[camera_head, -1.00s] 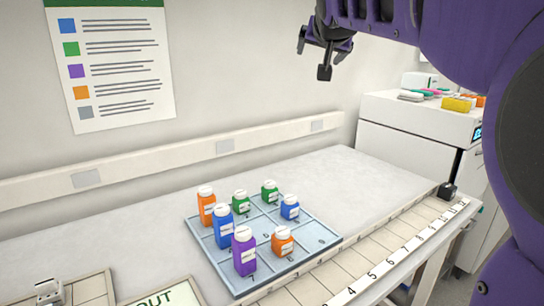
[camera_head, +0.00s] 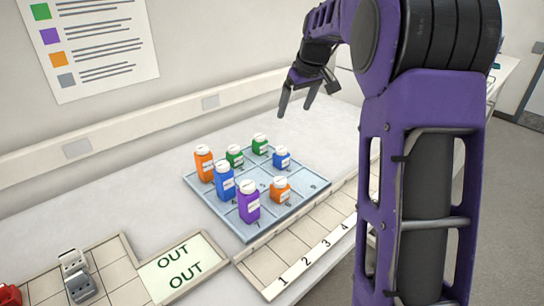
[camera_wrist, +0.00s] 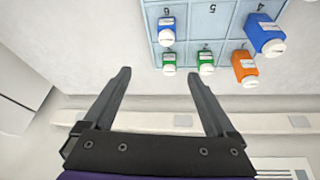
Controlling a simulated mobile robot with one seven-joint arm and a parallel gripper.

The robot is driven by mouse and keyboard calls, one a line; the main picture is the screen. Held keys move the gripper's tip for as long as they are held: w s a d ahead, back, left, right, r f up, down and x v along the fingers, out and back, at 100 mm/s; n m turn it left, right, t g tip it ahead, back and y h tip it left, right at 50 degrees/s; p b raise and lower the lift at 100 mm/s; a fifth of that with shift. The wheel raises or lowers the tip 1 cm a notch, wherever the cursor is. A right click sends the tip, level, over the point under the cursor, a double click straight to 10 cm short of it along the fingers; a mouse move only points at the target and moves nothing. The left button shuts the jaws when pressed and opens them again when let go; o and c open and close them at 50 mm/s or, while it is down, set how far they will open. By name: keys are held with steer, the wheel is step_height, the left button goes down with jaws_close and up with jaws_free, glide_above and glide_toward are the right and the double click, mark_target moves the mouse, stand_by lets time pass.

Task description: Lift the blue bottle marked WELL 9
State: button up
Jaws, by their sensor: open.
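Two blue bottles with white caps stand upright on the blue numbered tray (camera_head: 297,200). The taller one (camera_head: 224,184) is on the left side; it also shows in the wrist view (camera_wrist: 264,36). The smaller one (camera_head: 281,159) is at the back right; in the wrist view (camera_wrist: 167,31) it is at upper left. Their labels are too small to read, so I cannot tell which is marked WELL 9. The tray's front right cell, numbered 9, holds no bottle. My gripper (camera_head: 295,110) is open and empty, above and behind the tray; its spread fingers show in the wrist view (camera_wrist: 158,73).
Orange (camera_head: 204,164), purple (camera_head: 249,203) and smaller orange (camera_head: 280,190) bottles, plus two green ones (camera_head: 260,145), share the tray. A numbered strip (camera_head: 308,262) runs along the front. An OUT card (camera_head: 182,264) lies at left. The wall stands close behind.

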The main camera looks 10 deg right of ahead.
glide_toward(281, 149)
steer(key=shift+n, duration=0.3)
steer(key=x, duration=0.5)
steer(key=shift+w+d, duration=0.2)
steer(key=shift+w, duration=0.25)
steer(key=x, duration=0.2)
steer(key=s+x, duration=0.1)
steer(key=x, duration=0.1)
steer(key=shift+w+a+f, duration=0.15)
steer(key=shift+a+f, duration=0.1)
steer(key=shift+f, duration=0.15)
steer(key=shift+w+f, duration=0.2)
steer(key=shift+f, duration=0.2)
jaws_close()
